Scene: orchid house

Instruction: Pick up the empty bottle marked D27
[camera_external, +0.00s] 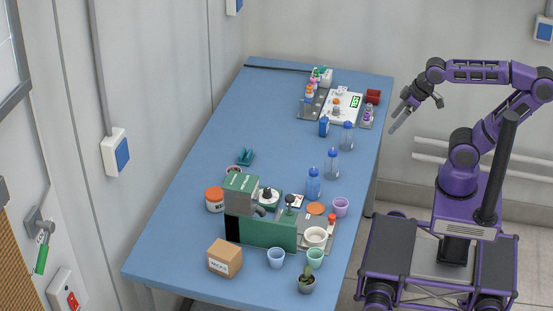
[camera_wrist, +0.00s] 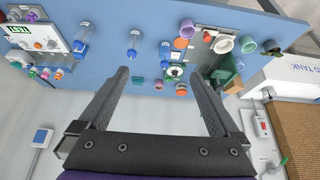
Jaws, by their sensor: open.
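Three bottles with blue caps stand in a row along the right side of the blue table. The far bottle (camera_external: 347,138) and the middle bottle (camera_external: 331,165) look clear. In the wrist view the far bottle (camera_wrist: 82,38), the middle bottle (camera_wrist: 133,42) and the blue bottle (camera_wrist: 165,51) also show. The marking D27 cannot be read on any of them. My gripper (camera_external: 417,112) is open and empty, raised off the table's right edge. Its spread fingers (camera_wrist: 160,78) reach toward the table in the wrist view.
A white scale (camera_external: 340,106) and a red item (camera_external: 373,97) stand at the far end. A green machine (camera_external: 262,230), a brown box (camera_external: 225,258), cups (camera_external: 276,257) and a potted plant (camera_external: 306,283) crowd the near end.

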